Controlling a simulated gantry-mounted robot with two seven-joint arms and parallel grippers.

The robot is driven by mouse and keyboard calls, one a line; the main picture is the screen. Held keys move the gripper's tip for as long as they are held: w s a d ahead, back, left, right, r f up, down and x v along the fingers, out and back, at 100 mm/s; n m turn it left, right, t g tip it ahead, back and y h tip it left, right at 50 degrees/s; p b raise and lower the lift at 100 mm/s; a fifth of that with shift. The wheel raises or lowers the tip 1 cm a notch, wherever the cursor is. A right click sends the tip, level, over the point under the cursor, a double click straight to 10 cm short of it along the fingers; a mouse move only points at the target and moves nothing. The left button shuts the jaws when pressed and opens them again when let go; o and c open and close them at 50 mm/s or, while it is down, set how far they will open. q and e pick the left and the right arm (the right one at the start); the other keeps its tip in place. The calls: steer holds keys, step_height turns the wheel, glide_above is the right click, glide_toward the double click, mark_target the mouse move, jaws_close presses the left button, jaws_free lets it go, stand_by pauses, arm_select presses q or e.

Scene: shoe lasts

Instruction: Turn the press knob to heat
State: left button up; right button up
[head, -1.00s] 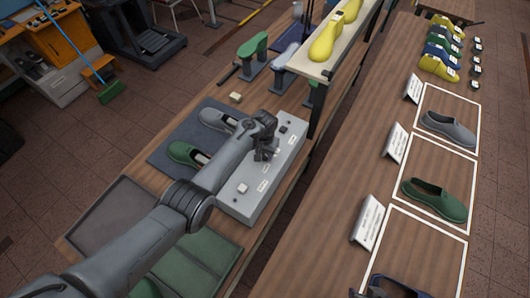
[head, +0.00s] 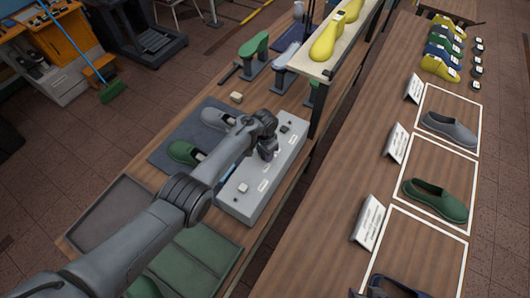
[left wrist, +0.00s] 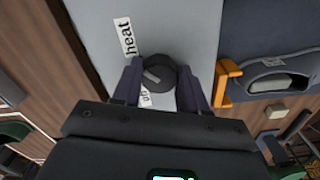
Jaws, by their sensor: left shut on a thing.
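The press box (head: 239,200) is a long light-grey block on the left bench, with small controls and labels on top. My left gripper (head: 268,154) is over the middle of it, pointing down. In the left wrist view, the dark round knob (left wrist: 160,73) sits between the two fingers of my left gripper (left wrist: 162,85), which is shut on it. A "heat" label (left wrist: 125,37) is up and left of the knob. An "off" label (left wrist: 145,98) is just below it, partly covered. A pale mark shows on the knob's lower left. My right gripper is out of view.
A grey shoe (head: 217,119) and a green shoe (head: 184,152) lie on a dark mat beside the box. An orange bracket (left wrist: 228,82) stands close to the right finger. A shelf (head: 348,42) with yellow lasts rises behind. The right table (head: 330,190) holds shoes in white outlines.

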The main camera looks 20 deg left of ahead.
arm_select(q)
steer(key=o, duration=1.1)
steer(key=shift+c, duration=0.2)
steer(key=shift+r, duration=0.55)
step_height(320, 180, up, 10)
steer(key=p, duration=0.2)
steer(key=shift+f, duration=0.15)
